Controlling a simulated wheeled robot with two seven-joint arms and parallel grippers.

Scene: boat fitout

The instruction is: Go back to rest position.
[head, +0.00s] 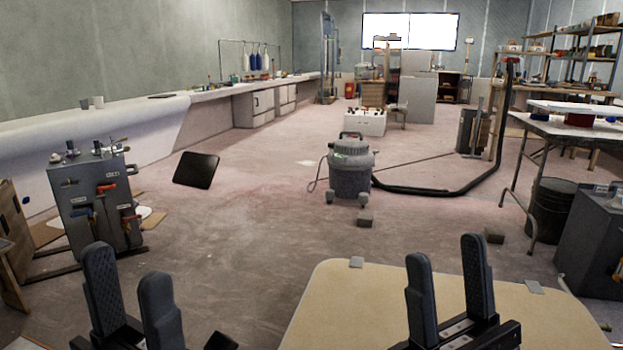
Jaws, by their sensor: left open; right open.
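My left gripper (130,300) is in the lower left of the head view, fingers pointing up and apart, with nothing between them. My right gripper (448,288) is at the lower right, also open and empty, in front of a beige board (340,310). Both grippers are low in the picture. The lower parts of my arms are cut off by the bottom edge.
A grey valve panel (85,205) stands at left beyond my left gripper. A grey vacuum (351,168) with a black hose stands mid-floor. A dark bin (550,208) and a work table (560,130) are at right. Open floor (260,225) lies between.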

